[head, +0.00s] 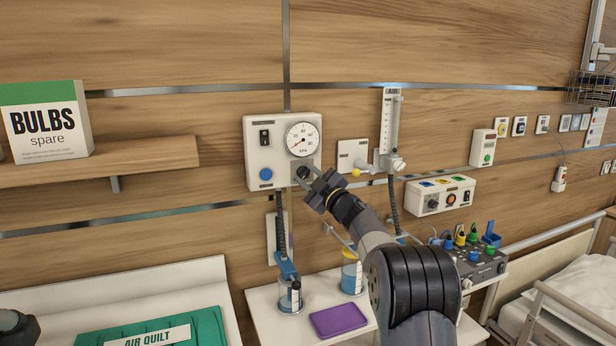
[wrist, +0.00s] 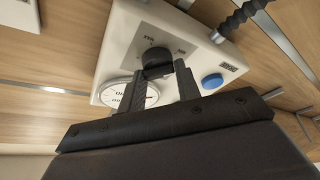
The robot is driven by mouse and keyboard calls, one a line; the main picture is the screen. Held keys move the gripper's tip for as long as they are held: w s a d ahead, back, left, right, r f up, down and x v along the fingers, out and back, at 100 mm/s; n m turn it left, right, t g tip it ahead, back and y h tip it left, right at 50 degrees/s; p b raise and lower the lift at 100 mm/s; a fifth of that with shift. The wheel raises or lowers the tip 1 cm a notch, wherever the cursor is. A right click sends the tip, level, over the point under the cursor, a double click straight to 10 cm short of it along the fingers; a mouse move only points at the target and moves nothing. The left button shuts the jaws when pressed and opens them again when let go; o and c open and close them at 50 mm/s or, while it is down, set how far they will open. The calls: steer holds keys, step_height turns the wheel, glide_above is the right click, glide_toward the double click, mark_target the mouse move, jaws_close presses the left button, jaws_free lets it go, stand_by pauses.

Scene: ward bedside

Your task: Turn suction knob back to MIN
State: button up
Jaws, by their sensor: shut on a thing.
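The suction unit (head: 258,155) is a white box on the wood wall, with a round kPa gauge (head: 302,139), a black rocker switch (head: 264,136) and a blue button (head: 265,174). In the head view my gripper (head: 308,178) reaches the unit's lower right and mostly hides the knob. My gripper is shut on the knob; in the wrist view its fingers (wrist: 162,82) stand either side of it.
Right of the unit are a flowmeter (head: 390,120) and a white control box (head: 440,194). Below, a white table holds suction jars (head: 290,297) and a purple tray (head: 338,319). A shelf (head: 120,162) with a BULBS box (head: 46,120) is at left. A bed (head: 570,290) is at right.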

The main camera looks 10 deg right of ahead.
steer(key=o, duration=1)
steer(key=shift+c, duration=0.2)
steer(key=b+v, duration=0.3)
steer(key=v, duration=0.8)
steer(key=shift+w+a, duration=0.15)
steer(key=p+x, duration=0.2)
steer(key=x, duration=0.7)
steer(key=shift+r+p, duration=0.1)
steer(key=shift+p, duration=0.2)
steer(key=shift+x, duration=0.8)
